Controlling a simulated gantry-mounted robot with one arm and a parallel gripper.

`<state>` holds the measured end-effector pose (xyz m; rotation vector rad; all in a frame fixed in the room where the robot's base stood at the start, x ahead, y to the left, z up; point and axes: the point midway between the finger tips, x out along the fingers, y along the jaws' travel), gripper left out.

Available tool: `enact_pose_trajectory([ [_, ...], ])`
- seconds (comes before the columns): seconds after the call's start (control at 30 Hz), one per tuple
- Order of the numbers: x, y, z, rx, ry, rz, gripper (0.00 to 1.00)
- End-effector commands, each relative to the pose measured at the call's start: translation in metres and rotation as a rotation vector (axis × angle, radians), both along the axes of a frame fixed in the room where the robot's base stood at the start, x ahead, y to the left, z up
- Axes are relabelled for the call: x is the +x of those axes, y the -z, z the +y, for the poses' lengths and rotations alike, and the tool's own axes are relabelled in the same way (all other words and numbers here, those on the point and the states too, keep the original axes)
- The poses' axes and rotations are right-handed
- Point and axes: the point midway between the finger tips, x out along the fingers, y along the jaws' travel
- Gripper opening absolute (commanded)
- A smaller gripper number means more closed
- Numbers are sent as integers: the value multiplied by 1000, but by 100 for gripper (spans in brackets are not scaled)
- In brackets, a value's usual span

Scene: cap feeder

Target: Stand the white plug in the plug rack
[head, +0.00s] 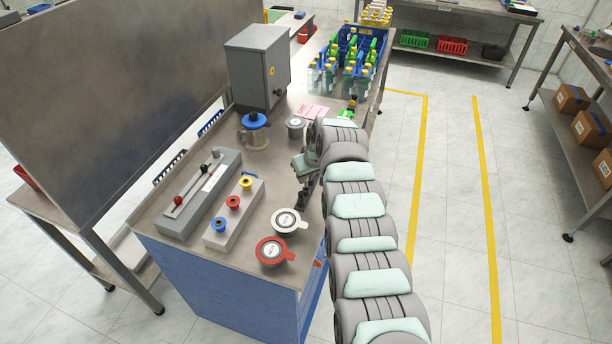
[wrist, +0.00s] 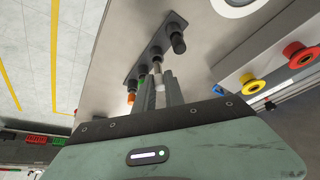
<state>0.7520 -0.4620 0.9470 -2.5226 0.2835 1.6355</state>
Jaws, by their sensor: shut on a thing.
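The white plug (wrist: 166,77) is between the fingertips of my gripper (wrist: 162,86) in the wrist view, and the gripper is shut on it. Its pale tip points at a dark, narrow plug rack (wrist: 157,49). Black plugs (wrist: 177,38) stand at one end of the rack, green ones (wrist: 144,79) and an orange one (wrist: 131,97) at the other. The plug's tip is over the rack's middle part; I cannot tell whether it touches. In the head view my gripper (head: 306,186) is low over the bench, and the arm hides most of the rack and the plug.
A box with blue, red and yellow buttons (head: 233,203) stands left of the gripper, with a grey lever box (head: 200,193) beyond. White (head: 286,221) and red-rimmed (head: 272,251) discs lie in front. A blue-topped jug (head: 254,131), cabinet (head: 257,65) and bottle crate (head: 345,68) stand behind.

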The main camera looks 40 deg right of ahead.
Motion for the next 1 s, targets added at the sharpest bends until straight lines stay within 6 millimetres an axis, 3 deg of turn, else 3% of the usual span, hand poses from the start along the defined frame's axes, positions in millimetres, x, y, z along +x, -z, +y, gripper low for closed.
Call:
enact_pose_trajectory([
  [1.0,1,17,0,-1,-1,-1,0],
])
